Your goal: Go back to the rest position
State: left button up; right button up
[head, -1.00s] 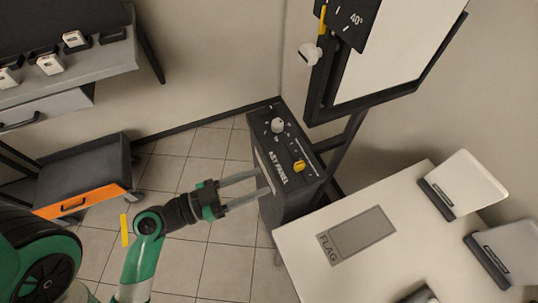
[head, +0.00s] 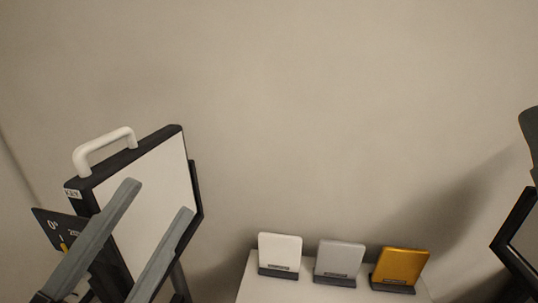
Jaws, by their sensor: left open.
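My left gripper (head: 157,200) is at the lower left of the head view. Its two long grey fingers point up and right, open with a gap between them and nothing held. They overlap the front of the key panel (head: 157,180), a white-faced panel in a black frame with a white handle (head: 104,150) on top and a "KEY" label. The fingers hide part of the panel, and contact cannot be told. My right gripper is not recognisable in this view.
A white table (head: 262,290) at the bottom centre holds a white flag card (head: 280,250), a silver one (head: 340,257) and a gold one (head: 401,266), each in a dark base. Another black-framed panel (head: 518,232) is cut off at the right edge. Bare wall fills the middle.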

pick_arm(q)
jog(key=s+a+r+n+t+y+p, duration=0.15)
jog(key=a+r+n+t+y, duration=0.4)
jog(key=r+n+y, duration=0.55)
notch_tip(320, 180, up, 36)
jog(key=h+p, duration=0.1)
jog(key=p, duration=3.6)
notch_tip(320, 180, down, 31)
jog(key=b, duration=3.1)
jog(key=shift+w+a+n, duration=0.2)
jog(key=shift+a+n, duration=0.15)
jog(key=shift+n, duration=0.05)
jog(key=shift+f, duration=0.15)
